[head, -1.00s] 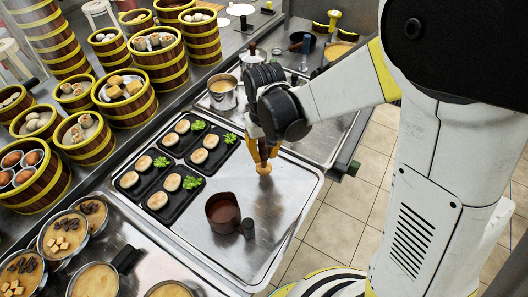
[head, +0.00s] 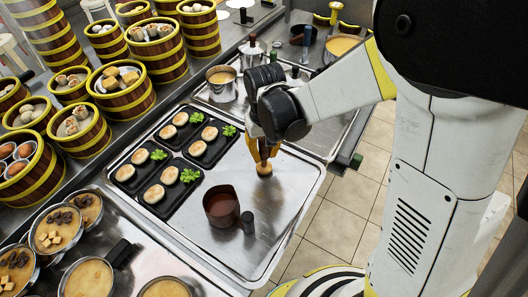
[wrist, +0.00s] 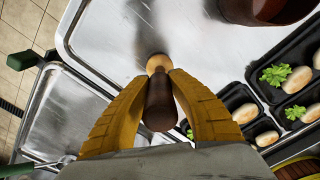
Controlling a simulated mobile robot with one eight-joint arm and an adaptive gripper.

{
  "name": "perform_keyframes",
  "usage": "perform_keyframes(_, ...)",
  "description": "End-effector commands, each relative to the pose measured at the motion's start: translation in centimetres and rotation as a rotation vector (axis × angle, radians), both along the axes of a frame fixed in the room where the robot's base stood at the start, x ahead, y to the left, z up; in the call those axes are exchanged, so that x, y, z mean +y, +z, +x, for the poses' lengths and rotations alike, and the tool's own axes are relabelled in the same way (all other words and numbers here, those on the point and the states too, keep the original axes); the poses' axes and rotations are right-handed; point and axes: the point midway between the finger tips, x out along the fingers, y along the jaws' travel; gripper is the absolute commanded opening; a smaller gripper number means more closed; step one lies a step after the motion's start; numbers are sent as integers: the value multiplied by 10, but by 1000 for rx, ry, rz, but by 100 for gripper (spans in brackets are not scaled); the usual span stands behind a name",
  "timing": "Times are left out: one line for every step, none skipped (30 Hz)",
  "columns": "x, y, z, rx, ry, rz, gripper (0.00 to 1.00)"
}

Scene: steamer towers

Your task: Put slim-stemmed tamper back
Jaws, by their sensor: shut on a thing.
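The tamper (head: 264,168) has a pale wooden round foot and a slim neck. In the wrist view its dark brown handle (wrist: 160,104) stands between my two yellow fingers. My gripper (head: 262,152) is shut on the tamper and points down over the bare right part of the steel tray (head: 285,215). The tamper is roughly upright, foot down. Its foot is at or just above the tray surface; I cannot tell whether it touches. My fingers hide part of the stem in the head view.
A brown pot (head: 221,208) and a small dark cylinder (head: 248,222) stand on the tray in front of the tamper. Black plates (head: 170,165) with pale buns and greens lie to the left. Bamboo steamers (head: 122,100) crowd the far left. Bare tray surrounds the tamper.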

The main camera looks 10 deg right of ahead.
Motion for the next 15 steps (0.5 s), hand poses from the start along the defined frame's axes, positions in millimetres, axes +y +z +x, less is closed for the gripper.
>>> perform_keyframes(0,-1,0,0,0,0,0)
perform_keyframes(0,-2,0,0,0,0,0)
perform_keyframes(0,-2,0,0,0,0,0)
perform_keyframes(0,-3,0,0,0,0,0)
perform_keyframes(0,-3,0,0,0,0,0)
perform_keyframes(0,-4,0,0,0,0,0)
perform_keyframes(0,-4,0,0,0,0,0)
perform_keyframes(0,-5,0,0,0,0,0)
perform_keyframes(0,-6,0,0,0,0,0)
perform_keyframes(0,-6,0,0,0,0,0)
perform_keyframes(0,-7,0,0,0,0,0)
perform_keyframes(0,-7,0,0,0,0,0)
perform_keyframes(0,-8,0,0,0,0,0)
perform_keyframes(0,-8,0,0,0,0,0)
perform_keyframes(0,-9,0,0,0,0,0)
